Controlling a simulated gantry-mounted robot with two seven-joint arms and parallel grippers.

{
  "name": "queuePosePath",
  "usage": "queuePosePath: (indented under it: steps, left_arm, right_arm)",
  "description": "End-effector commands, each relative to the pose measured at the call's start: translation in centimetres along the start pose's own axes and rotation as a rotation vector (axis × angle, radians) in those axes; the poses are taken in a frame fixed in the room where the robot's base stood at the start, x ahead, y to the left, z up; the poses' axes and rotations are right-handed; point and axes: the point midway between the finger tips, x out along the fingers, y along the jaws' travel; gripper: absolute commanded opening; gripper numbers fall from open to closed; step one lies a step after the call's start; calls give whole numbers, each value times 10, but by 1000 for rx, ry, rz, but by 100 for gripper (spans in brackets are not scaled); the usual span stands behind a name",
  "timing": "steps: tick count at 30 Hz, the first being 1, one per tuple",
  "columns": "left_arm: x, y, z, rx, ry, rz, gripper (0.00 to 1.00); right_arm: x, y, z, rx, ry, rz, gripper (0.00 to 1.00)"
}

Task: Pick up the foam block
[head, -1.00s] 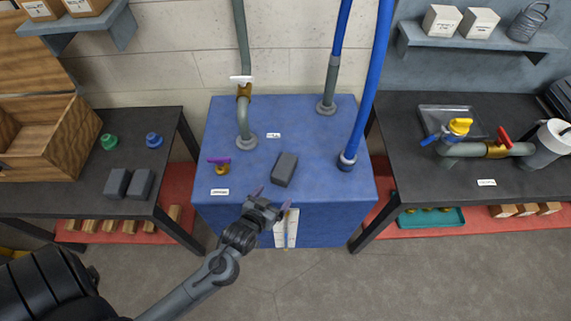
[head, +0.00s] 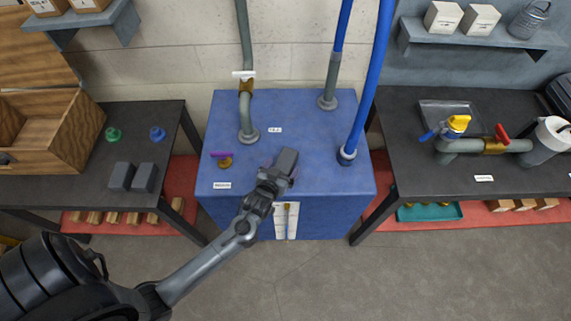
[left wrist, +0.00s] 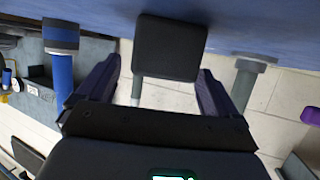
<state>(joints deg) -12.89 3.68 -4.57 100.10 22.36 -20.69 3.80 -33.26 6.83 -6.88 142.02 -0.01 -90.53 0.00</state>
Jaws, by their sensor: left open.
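The dark grey foam block (head: 287,159) lies on top of the blue cabinet, near the middle. My left gripper (head: 280,174) is over the cabinet at the block's near end and hides part of it. In the left wrist view the block (left wrist: 168,45) shows dark and square between the two open fingers (left wrist: 159,66). A gap shows on both sides of it. My right gripper is not in view.
A purple-handled valve (head: 224,160) stands left of the block. A grey pipe (head: 247,120) and a blue pipe (head: 357,125) rise from the cabinet (head: 330,195). Two similar grey blocks (head: 121,177) sit on the left table.

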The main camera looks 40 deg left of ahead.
Motion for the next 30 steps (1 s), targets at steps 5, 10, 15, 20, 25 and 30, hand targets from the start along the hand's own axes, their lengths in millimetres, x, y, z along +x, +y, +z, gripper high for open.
queuePosePath:
  steps: [5,10,15,20,25,30]
  left_arm:
    - [24,-1,1,0,1,0,94]
    - [33,-1,1,-1,0,0,94]
    - [34,-1,1,-1,0,0,94]
    - [33,-1,1,-1,0,1,77]
    - [33,-1,1,0,0,1,51]
    - [33,-1,1,0,0,1,34]
  right_arm:
    - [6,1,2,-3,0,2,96]
    - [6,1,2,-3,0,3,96]
    - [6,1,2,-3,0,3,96]
    - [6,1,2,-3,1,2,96]
    - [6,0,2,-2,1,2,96]
    - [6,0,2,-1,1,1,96]
